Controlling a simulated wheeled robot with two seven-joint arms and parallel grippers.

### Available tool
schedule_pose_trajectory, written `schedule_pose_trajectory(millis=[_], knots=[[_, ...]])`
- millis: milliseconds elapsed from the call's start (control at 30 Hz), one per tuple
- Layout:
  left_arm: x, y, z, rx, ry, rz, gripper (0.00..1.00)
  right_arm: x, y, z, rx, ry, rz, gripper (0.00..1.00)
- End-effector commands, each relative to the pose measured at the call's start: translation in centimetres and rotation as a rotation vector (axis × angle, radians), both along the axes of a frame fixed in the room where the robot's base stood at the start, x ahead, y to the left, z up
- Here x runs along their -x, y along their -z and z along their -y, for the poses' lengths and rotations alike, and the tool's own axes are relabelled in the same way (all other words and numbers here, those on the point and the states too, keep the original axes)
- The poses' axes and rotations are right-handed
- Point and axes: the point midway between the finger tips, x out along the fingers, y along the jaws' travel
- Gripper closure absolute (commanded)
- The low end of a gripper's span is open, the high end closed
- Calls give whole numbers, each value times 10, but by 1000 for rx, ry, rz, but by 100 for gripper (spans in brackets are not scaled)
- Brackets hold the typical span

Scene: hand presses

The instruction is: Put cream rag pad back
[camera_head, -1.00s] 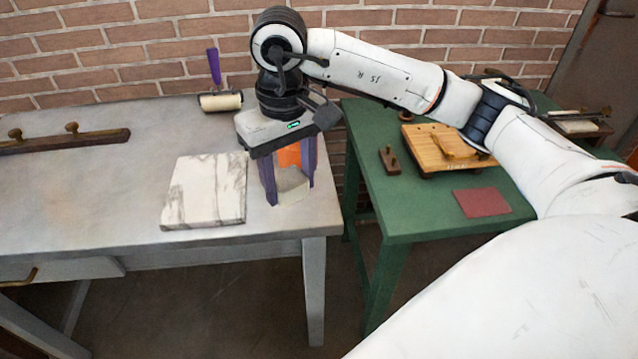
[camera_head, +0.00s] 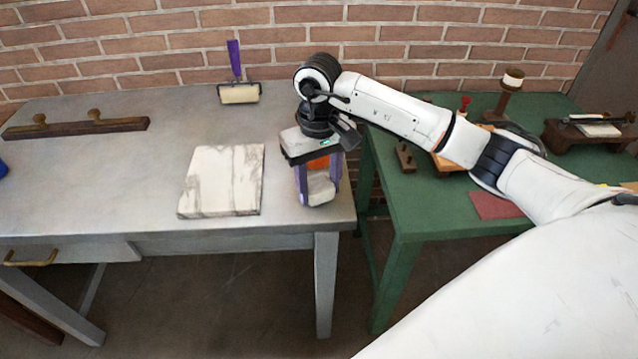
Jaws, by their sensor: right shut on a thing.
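The cream rag pad (camera_head: 321,189) is between the fingers of my right gripper (camera_head: 318,191), near the right front corner of the grey table. My right gripper points down, with purple fingers on either side of the pad, and is shut on it. The pad's upper part is hidden by the gripper. I cannot tell whether the pad touches the tabletop or hangs just above it. My left gripper is out of view.
A marble slab (camera_head: 224,180) lies left of the gripper on the grey table (camera_head: 120,185). A roller with purple handle (camera_head: 239,92) and a dark bar with knobs (camera_head: 75,128) lie behind. The green table (camera_head: 425,215) holds a red pad (camera_head: 493,205) and wooden tools, partly behind my arm.

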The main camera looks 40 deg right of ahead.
Motion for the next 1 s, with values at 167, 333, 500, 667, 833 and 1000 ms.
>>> schedule_pose_trajectory(millis=[167,333,500,667,833,1000], knots=[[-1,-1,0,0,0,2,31,-1,1,0,0,0,2,75],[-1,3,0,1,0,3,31,0,5,0,0,0,2,75],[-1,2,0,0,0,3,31,0,4,0,0,0,1,35],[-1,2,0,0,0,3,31,0,4,0,0,0,1,35],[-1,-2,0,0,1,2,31,0,0,0,0,0,1,35],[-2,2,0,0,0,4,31,-2,-21,1,1,0,8,35]])
